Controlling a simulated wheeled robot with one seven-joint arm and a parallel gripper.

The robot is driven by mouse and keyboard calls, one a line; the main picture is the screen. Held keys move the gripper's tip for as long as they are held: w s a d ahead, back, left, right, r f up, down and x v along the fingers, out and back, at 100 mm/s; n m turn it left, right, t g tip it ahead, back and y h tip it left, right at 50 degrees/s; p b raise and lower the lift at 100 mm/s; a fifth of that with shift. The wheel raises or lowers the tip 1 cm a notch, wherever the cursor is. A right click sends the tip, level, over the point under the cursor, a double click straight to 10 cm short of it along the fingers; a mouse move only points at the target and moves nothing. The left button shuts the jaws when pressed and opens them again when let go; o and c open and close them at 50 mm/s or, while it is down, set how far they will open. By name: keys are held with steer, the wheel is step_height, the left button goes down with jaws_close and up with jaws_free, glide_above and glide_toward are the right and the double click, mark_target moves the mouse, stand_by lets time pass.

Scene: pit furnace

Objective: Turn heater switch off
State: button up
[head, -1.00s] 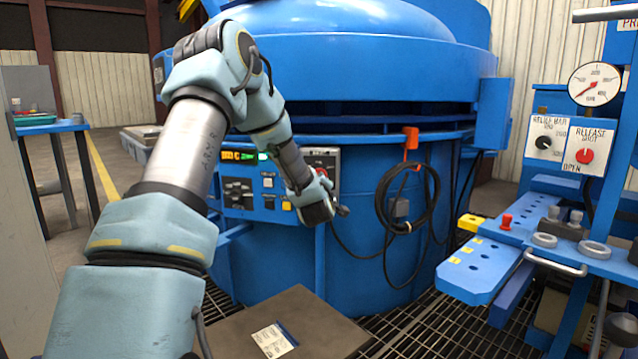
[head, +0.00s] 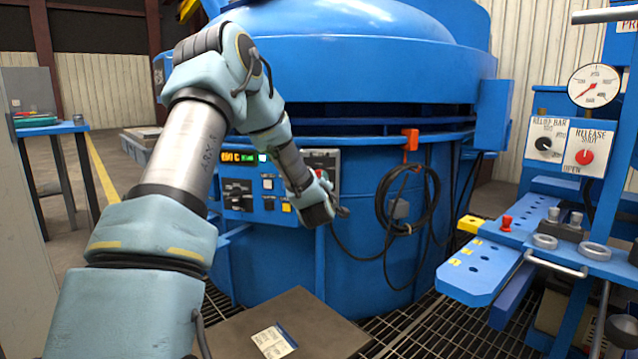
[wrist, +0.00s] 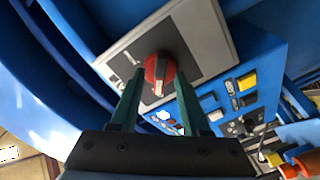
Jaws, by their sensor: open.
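The heater switch is a red round knob (wrist: 160,72) with a pale pointer bar, on a dark plate with a light grey border (wrist: 205,30). In the wrist view my gripper (wrist: 157,85) is open, with its two green fingers on either side of the knob's lower part. I cannot tell whether the fingers touch it. In the head view my gripper (head: 338,207) is at the right end of the blue control panel (head: 250,208), and my arm hides most of the switch.
The panel has a lit display (head: 232,157) and several buttons, including a yellow one (wrist: 246,81). A coiled black cable (head: 436,205) hangs from an orange hook (head: 410,138) to the right. A blue bench (head: 480,268) with a gauge (head: 594,86) stands farther right.

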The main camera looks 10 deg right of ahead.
steer(key=p+v, duration=0.1)
steer(key=v, duration=1)
steer(key=shift+w, duration=0.1)
